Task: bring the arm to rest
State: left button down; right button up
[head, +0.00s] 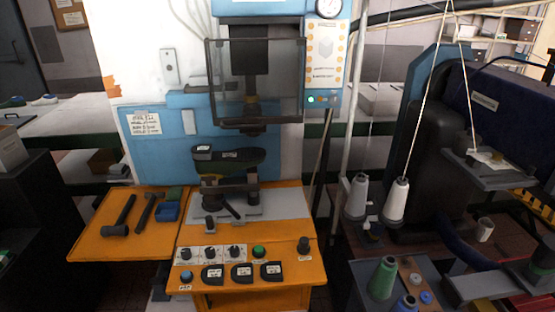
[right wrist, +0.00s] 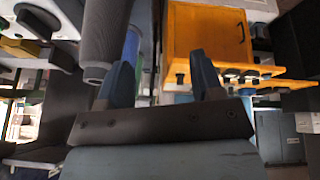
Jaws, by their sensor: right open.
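My right gripper (right wrist: 162,78) shows in the right wrist view, with its two blue fingers apart and nothing visible between them. An orange cabinet (right wrist: 208,45) lies beyond the fingers, and a grey cylinder (right wrist: 105,38) stands close beside the left finger; I cannot tell whether they touch. Neither gripper shows in the head view. There, a blue press (head: 177,112) stands behind an orange bench (head: 110,222), with a dark green shoe last (head: 238,160) under its head.
The bench holds a hammer (head: 120,218), a blue tray (head: 168,212) and several black labelled pieces (head: 242,271) along the front. At right, a sewing machine (head: 420,160) stands behind white thread cones (head: 396,200) and a green spool (head: 382,278). A thin pole (head: 353,90) rises between the stations.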

jog(key=s+m+g, duration=0.1)
jog(key=s, duration=0.4)
jog(key=w+a+f+t+y, duration=0.1)
jog(key=w+a+f+t, duration=0.1)
jog(key=f, duration=0.2)
jog(key=w+a+f+t+y, duration=0.1)
jog(key=w+a+f+t, duration=0.1)
jog(key=f, duration=0.3)
jog(key=w+a+f+t+y+p, duration=0.1)
jog(key=w+a+f+t, duration=0.1)
jog(key=f+t, duration=0.1)
jog(key=shift+w+f+n, duration=0.25)
jog(key=shift+f+n, duration=0.15)
jog(key=shift+f, duration=0.3)
jog(key=shift+a, duration=0.2)
